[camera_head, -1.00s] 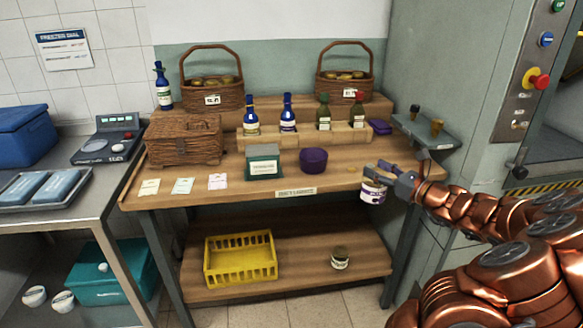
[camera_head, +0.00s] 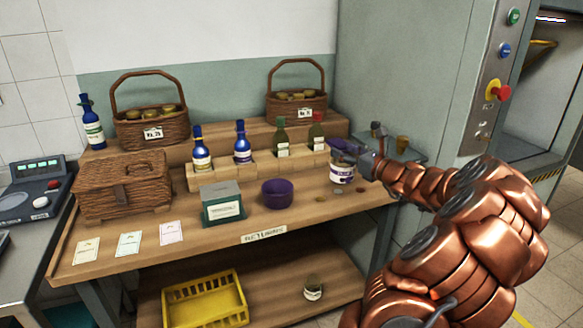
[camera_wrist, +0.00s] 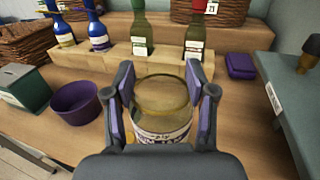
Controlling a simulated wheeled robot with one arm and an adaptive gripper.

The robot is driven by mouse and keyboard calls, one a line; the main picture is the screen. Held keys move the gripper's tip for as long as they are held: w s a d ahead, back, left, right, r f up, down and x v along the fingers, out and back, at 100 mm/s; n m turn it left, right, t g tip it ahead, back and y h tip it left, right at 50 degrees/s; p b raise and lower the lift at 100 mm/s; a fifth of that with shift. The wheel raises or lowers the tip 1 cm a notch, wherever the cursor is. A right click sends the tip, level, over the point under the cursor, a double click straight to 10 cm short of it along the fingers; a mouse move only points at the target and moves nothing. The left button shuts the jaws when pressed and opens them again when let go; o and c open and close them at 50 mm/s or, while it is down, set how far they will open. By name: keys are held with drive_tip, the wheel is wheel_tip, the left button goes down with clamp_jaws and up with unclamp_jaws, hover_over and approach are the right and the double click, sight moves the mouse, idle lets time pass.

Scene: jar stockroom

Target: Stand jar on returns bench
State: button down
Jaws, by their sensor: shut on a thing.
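My gripper (camera_head: 357,152) is shut on a glass jar (camera_head: 341,174) with a pale label and a purple band. In the wrist view the jar (camera_wrist: 162,106) stands upright between the two fingers, its open-looking round top toward me. The jar is over the right part of the returns bench (camera_head: 190,247), a wooden bench with a "RETURNS" label on its front edge. I cannot tell whether the jar's base touches the bench top. Part of the jar is hidden by my gripper in the wrist view.
A purple bowl (camera_head: 278,194) and a green box (camera_head: 222,203) stand left of the jar. Bottles in a wooden rack (camera_head: 260,170) are behind it. Several coins lie near the jar. A purple case (camera_wrist: 241,64) is at back right. A grey side shelf (camera_head: 403,150) adjoins the bench.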

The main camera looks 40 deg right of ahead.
sight(337, 169)
drive_tip(key=w+a+f, duration=0.2)
drive_tip(key=w+f, duration=0.2)
drive_tip(key=w, duration=0.6)
drive_tip(key=shift+w+a+f, duration=0.25)
drive_tip(key=shift+a+f, duration=0.05)
drive_tip(key=shift+a, duration=0.05)
drive_tip(key=shift+f, duration=0.15)
drive_tip(key=shift+c, duration=1.8)
unclamp_jaws()
drive_tip(key=s, duration=0.8)
drive_tip(key=s+a, duration=0.1)
drive_tip(key=s, duration=0.3)
drive_tip(key=shift+b, duration=0.3)
